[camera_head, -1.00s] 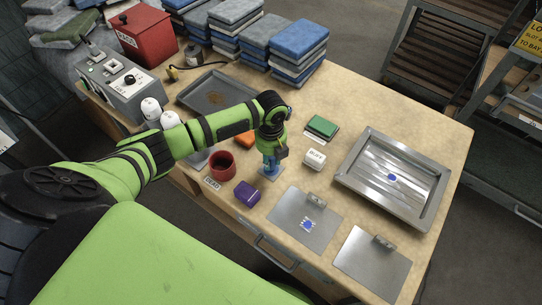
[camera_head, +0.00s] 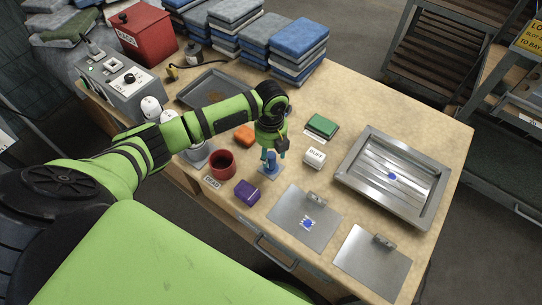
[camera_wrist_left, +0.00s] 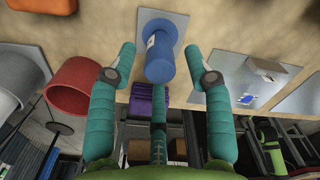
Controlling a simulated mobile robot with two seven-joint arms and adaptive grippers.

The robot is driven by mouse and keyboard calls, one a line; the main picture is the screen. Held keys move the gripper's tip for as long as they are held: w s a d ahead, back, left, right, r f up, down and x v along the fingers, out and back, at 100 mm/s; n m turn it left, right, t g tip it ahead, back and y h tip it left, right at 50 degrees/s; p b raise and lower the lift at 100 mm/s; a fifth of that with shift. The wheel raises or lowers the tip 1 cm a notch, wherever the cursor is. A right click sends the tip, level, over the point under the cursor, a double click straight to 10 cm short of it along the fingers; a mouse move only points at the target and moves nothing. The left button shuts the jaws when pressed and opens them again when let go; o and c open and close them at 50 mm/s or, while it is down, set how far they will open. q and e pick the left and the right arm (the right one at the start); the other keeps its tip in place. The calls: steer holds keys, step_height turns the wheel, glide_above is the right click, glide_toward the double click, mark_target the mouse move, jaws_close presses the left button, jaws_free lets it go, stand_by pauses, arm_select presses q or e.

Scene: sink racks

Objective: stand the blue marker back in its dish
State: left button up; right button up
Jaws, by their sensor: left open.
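The blue marker (camera_head: 270,163) stands upright on a small blue-grey square base (camera_head: 264,174) near the front of the table. The wrist view shows the marker (camera_wrist_left: 159,66) from above as a blue cylinder, with its base (camera_wrist_left: 178,22) beyond it. My left gripper (camera_head: 273,153) is just above the marker. In the wrist view the left gripper (camera_wrist_left: 160,52) is open, with one finger on each side of the marker and gaps between. I cannot tell whether the square base is the dish. My right gripper is not in view.
A red cup (camera_head: 222,164) stands left of the marker, with a purple block (camera_head: 247,191) in front. A white block (camera_head: 314,158) and steel plate (camera_head: 292,216) lie to the right. A large steel tray (camera_head: 355,180) is farther right. Open tabletop lies behind the tray.

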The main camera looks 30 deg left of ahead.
mark_target(271, 155)
arm_select(q)
step_height(271, 155, up, 10)
steer(key=shift+f+b, duration=0.25)
steer(key=shift+b, duration=0.05)
stand_by(0.4)
